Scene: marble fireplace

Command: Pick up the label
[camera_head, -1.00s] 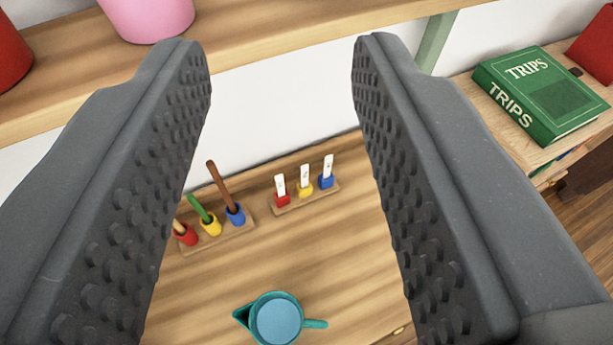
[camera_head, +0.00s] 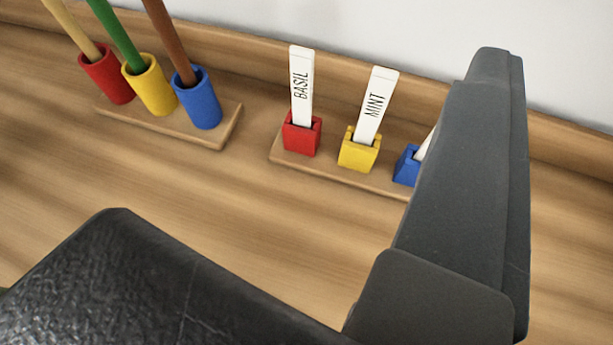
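Several parts of a label set show in the head view. A white label reading BASIL (camera_head: 301,88) stands upright in a red block, and a white label reading MINT (camera_head: 376,105) leans slightly in a yellow block. A third white label (camera_head: 426,145) is in a blue block, mostly hidden behind my gripper (camera_head: 496,65). My gripper's dark grey finger rises at the right in front of that block. Only a side of it shows, without the ridged inner face, so its opening is unclear. Whether it touches the third label cannot be told.
The blocks sit on a small wooden base (camera_head: 287,158). To its left, a wooden stand (camera_head: 222,137) holds red, yellow and blue cups with yellow, green and brown sticks. A raised wooden edge and white wall run behind. The wooden surface (camera_head: 235,225) in front is clear.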

